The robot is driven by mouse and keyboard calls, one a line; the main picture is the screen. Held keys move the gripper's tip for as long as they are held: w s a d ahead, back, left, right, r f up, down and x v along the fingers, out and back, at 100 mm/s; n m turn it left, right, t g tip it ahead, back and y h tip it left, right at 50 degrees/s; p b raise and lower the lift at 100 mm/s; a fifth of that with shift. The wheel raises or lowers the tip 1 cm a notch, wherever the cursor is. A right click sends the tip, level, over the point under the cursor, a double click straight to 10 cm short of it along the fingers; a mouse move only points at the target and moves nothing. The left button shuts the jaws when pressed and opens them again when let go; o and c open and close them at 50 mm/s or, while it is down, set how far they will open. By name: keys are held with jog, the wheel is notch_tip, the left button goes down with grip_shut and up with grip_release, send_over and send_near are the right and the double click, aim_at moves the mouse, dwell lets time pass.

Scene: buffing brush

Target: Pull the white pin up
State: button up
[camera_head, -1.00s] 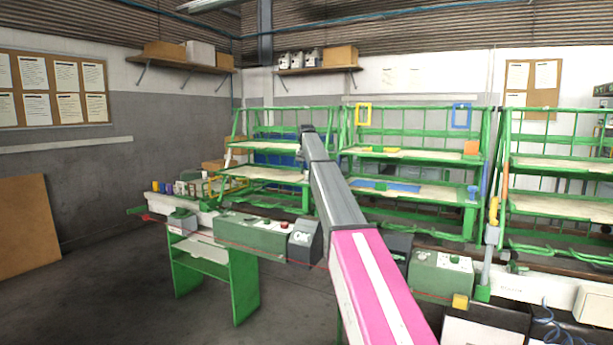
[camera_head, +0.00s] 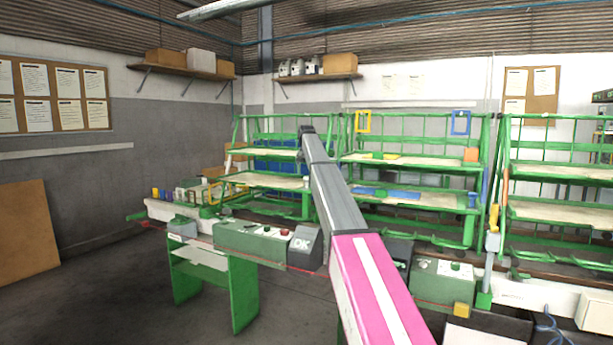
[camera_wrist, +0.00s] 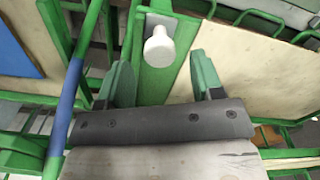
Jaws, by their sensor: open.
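A white pin (camera_wrist: 159,46) with a round knob shows in the wrist view, at the top centre, on a pale metal plate fixed to a green post (camera_wrist: 157,84). My gripper (camera_wrist: 160,72) is open, with its two green fingers apart on the left and right. The pin lies beyond the fingertips, roughly midway between them, and nothing is held. In the head view my pink and grey arm reaches forward to the green racks, and the fingers and pin cannot be made out there.
A blue and green pole (camera_wrist: 72,95) runs close along the left of my gripper. Green racks with pale shelves (camera_head: 385,160) stand ahead. A green machine with a control box (camera_head: 250,240) is left of my arm, and another (camera_head: 440,280) is on the right.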

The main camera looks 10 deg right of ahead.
notch_tip(320, 180, up, 9)
dwell(0.3)
